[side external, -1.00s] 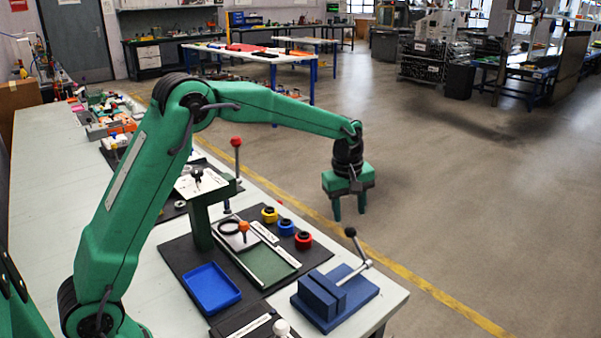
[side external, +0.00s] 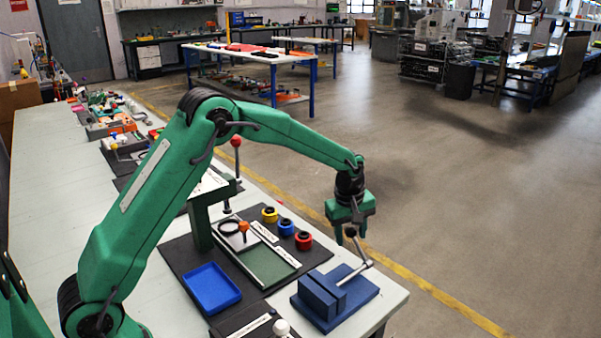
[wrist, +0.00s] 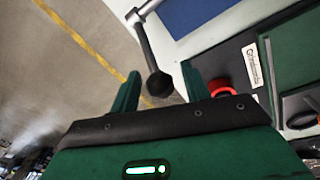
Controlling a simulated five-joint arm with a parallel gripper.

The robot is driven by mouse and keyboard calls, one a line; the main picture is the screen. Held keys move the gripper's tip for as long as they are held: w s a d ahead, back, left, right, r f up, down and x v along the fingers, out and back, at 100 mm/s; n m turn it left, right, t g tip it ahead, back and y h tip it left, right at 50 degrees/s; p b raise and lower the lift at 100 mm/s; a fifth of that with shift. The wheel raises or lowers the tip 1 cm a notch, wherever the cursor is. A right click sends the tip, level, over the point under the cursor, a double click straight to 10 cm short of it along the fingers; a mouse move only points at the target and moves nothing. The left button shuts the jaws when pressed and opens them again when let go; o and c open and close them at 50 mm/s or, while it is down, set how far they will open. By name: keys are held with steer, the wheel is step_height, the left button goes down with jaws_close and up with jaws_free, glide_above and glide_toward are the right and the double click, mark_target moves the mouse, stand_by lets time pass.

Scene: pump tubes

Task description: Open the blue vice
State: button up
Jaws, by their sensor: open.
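The blue vice (side external: 358,290) sits at the near right corner of the bench, its jaw blocks close together. Its silver lever (side external: 361,256) rises from it to a black ball knob (side external: 350,232). My green gripper (side external: 349,238) is right at the knob, above the vice, with its fingers apart. In the wrist view, the knob (wrist: 160,84) lies between the two open fingers (wrist: 160,74), with a gap on either side; I cannot tell whether either finger touches it. The vice body (wrist: 195,12) shows only partly at the top edge.
A blue tray (side external: 211,287) lies on a dark mat left of the vice. Yellow, blue and red round parts (side external: 303,240) stand behind it, and a green press stand (side external: 200,222) rises further left. Open floor lies beyond the bench edge.

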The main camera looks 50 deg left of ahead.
mark_target(351, 235)
jaws_close()
steer(key=shift+d+r, duration=0.4)
steer(key=shift+d, duration=0.15)
jaws_free()
steer(key=shift+a, duration=0.1)
steer(key=shift+s+r, duration=0.15)
steer(key=shift+r, duration=1.15)
steer(key=shift+s+r, duration=0.2)
steer(key=shift+r, duration=1.05)
steer(key=shift+s+r, duration=0.15)
steer(key=shift+r, duration=1.15)
